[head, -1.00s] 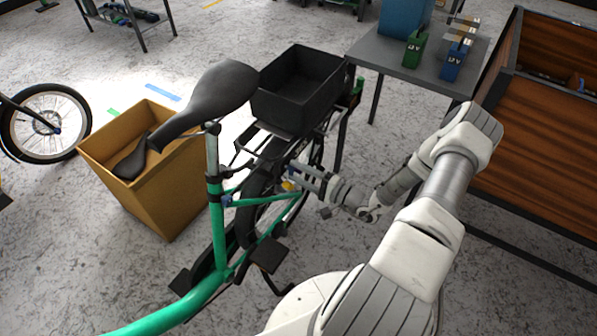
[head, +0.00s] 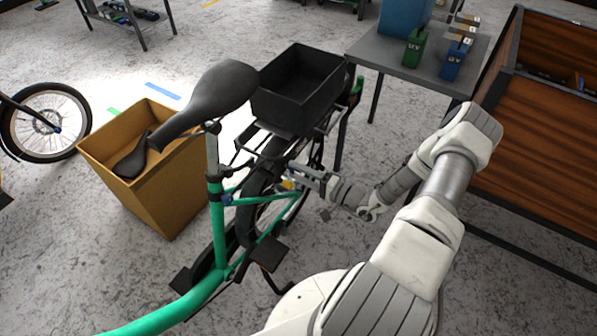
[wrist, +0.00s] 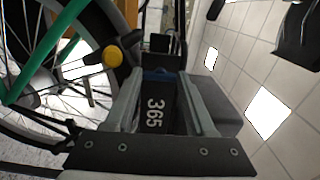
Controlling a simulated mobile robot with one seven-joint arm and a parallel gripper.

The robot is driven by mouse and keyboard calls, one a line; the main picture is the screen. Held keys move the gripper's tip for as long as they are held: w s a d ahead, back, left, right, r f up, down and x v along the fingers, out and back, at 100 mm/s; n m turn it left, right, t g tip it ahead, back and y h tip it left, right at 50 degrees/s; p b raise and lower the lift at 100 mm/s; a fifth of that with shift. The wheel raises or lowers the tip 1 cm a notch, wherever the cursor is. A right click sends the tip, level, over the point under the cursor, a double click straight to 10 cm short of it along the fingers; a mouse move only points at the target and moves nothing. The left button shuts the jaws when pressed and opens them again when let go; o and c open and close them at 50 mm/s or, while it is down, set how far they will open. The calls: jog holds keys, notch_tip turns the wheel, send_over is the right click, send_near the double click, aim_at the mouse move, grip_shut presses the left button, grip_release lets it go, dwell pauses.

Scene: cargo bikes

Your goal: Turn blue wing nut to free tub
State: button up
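The black tub (head: 297,104) sits on the rear rack of the green bike (head: 221,238). My gripper (head: 297,174) is beside the rear wheel, below the rack. In the wrist view my gripper's fingers (wrist: 164,80) stand on either side of the blue wing nut (wrist: 158,74). The blue spans the gap from finger to finger, so the gripper looks shut on it. Most of the nut is hidden by the fingers. A yellow knob (wrist: 99,56) is just left of the fingertips and also shows in the head view (head: 287,184).
A cardboard-coloured bin (head: 160,200) stands left of the bike. A wooden cargo box (head: 530,125) is at right. Wheel spokes (wrist: 55,75) are close to the gripper's left.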

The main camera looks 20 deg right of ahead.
jog(key=o, duration=0.4)
jog(key=shift+o, duration=0.2)
jog(key=shift+s+d, duration=0.1)
jog(key=shift+s, duration=0.05)
jog(key=p+v, duration=0.2)
jog(key=v, duration=1.5)
